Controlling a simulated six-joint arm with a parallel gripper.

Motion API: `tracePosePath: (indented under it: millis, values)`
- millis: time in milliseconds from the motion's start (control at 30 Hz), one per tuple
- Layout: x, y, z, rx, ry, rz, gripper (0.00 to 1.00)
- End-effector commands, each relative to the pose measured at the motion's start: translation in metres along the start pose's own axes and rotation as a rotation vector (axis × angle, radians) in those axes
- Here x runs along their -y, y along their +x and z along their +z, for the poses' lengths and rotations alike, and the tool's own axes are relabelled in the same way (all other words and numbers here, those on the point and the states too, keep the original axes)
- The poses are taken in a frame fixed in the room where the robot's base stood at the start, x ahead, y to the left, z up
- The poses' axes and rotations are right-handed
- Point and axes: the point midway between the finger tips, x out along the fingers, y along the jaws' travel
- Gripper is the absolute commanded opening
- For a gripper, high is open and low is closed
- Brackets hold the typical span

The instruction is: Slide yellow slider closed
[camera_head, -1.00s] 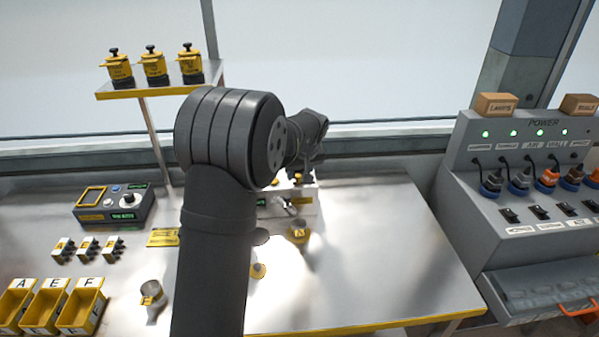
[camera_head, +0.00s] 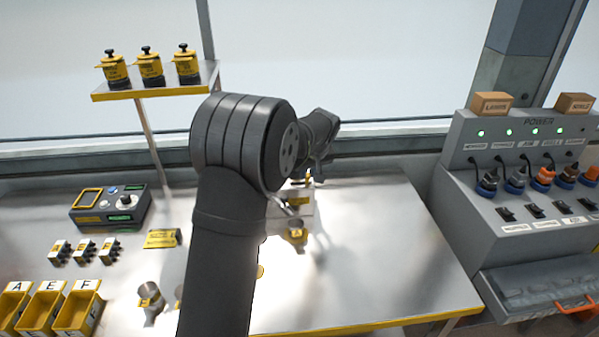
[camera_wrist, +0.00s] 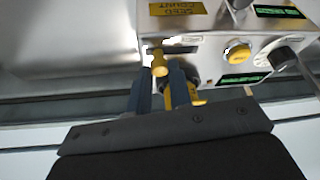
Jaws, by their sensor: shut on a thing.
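The yellow slider (camera_wrist: 158,62) shows in the wrist view as a yellow knob on the front of a pale machine panel, beside a dark slot. My gripper (camera_wrist: 159,88) has its two blue fingers around the slider's handle and is shut on it. The fingers hide part of the handle. More yellow (camera_wrist: 196,97) shows just right of the fingers; I cannot tell what part it is. In the head view my gripper (camera_head: 316,176) is at the machine (camera_head: 297,203) at the back of the bench, mostly hidden by my arm.
The panel also carries a yellow button (camera_wrist: 238,53), a dark dial (camera_wrist: 284,59) and a "SEED COUNT" label (camera_wrist: 177,8). On the bench (camera_head: 380,240) stand a control box (camera_head: 110,207), yellow bins (camera_head: 78,312) and metal cups (camera_head: 150,296). The bench's right side is clear.

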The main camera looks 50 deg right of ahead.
Motion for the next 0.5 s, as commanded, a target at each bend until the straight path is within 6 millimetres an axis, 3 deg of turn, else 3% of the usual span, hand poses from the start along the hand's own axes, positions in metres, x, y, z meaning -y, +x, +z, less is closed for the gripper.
tracePosePath:
  millis: [200,233,333,500]
  values:
    - [-0.0043,-0.0011,0.001,-0.001,-0.001,0.009,0.0]
    - [-0.0045,-0.0012,0.001,-0.001,0.0,0.009,0.2]
    - [-0.0041,-0.0011,0.001,-0.001,0.0,0.008,0.4]
    - [-0.0032,-0.0008,0.0008,-0.001,0.0,0.006,0.41]
